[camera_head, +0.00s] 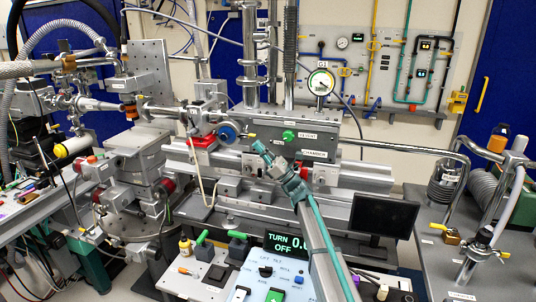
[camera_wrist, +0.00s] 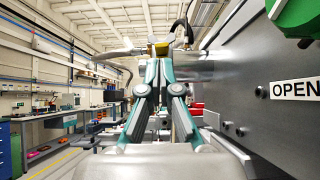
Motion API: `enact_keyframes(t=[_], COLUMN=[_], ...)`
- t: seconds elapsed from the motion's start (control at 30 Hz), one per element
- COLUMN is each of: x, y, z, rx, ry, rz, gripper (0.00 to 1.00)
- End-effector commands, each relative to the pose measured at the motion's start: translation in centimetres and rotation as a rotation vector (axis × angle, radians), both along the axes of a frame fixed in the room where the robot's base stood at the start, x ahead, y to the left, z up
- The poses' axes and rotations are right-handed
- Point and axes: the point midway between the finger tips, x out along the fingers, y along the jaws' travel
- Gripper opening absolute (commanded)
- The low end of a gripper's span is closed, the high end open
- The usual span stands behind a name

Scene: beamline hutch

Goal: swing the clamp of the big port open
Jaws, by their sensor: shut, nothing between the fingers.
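The grey chamber body (camera_head: 318,143) stands at the centre of the head view. At its left end is a round blue-rimmed port (camera_head: 228,132). A small yellow piece (camera_head: 251,136) sticks out beside it; I cannot tell whether it is the clamp's handle. My gripper (camera_head: 259,148) is shut and empty, just right of and below the blue rim, in front of the chamber. In the wrist view my gripper (camera_wrist: 161,58) has its fingers together, with a yellow part (camera_wrist: 160,48) visible behind the tips. Whether they touch is unclear. The clamp's hinge cannot be made out.
A green knob (camera_head: 289,135) sits on the chamber front, and it also looms at the upper right of the wrist view (camera_wrist: 300,16), above an OPEN label (camera_wrist: 296,89). A pressure gauge (camera_head: 320,82) rises behind. A monitor (camera_head: 383,215) stands at lower right. Open room lies left in the wrist view.

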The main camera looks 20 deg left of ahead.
Motion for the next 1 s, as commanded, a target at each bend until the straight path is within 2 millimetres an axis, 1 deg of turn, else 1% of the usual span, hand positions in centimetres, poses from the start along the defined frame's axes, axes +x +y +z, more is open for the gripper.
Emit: enact_keyframes(t=[0.03,0.2,0.53,0.67,0.87,1.0], x=[0.1,0.0,0.0,0.1,0.6,0.7], y=[0.5,1.1,1.1,0.9,-0.3,-0.6], z=[0.6,1.2,1.2,1.5,2.8,4.5], rx=[0.0,0.0,-0.001,-0.013,-0.078,-0.163], ry=[0.0,0.0,-0.001,-0.001,-0.001,-0.002], rz=[0.0,0.0,-0.001,-0.003,-0.016,-0.018], gripper=[0.0,0.0,0.0,0.0,0.0,0.0])
